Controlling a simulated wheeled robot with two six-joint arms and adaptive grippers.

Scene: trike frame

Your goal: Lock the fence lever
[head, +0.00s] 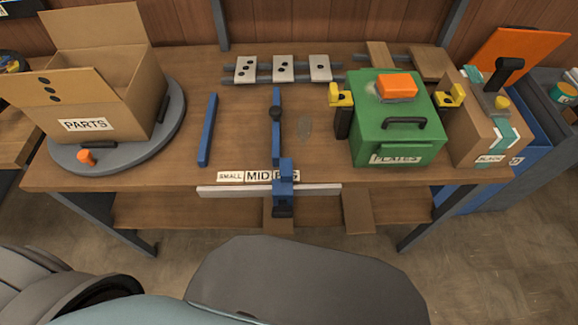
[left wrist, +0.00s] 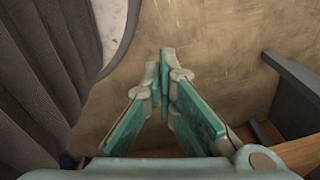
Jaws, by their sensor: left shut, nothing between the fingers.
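The blue fence (head: 284,172) stands at the front middle of the workbench, over a pale strip with labels reading SMALL, MID and one partly covered. A narrow blue bar runs back from it. My right gripper is in neither view.
A PARTS box (head: 85,124) sits on a grey turntable (head: 62,158) at left. A loose blue bar (head: 208,130) lies left of the fence. A green PLATES case (head: 395,130) and BLACK-labelled box stand right. White plates (head: 283,70) line the back. A lower shelf (head: 180,212) sits below.

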